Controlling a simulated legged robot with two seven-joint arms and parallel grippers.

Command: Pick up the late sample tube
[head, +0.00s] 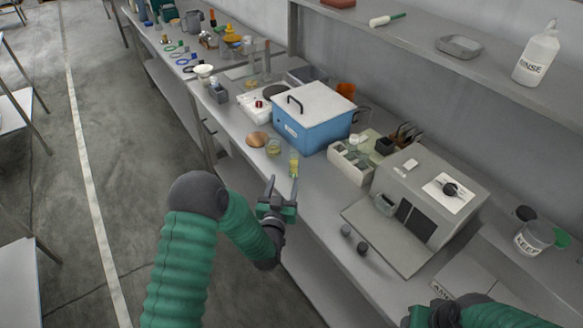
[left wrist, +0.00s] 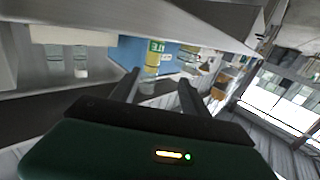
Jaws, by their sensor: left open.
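The late sample tube (head: 294,166) is a small tube with yellow-green contents, standing near the front edge of the bench. In the left wrist view the tube (left wrist: 152,62) shows a green and white label ending in "TE", ahead of and between my fingers. My left gripper (head: 284,184) is open and empty, just in front of the tube and apart from it. Its two fingers (left wrist: 158,84) also show in the left wrist view. Part of my right gripper (head: 432,315) shows at the bottom right; its fingertips are not clear.
A blue box with a white lid (head: 313,126) stands behind the tube. A glass beaker (head: 273,146) and a copper disc (head: 257,139) lie to its left. A white rack (head: 350,165) and a grey instrument (head: 432,192) stand to the right.

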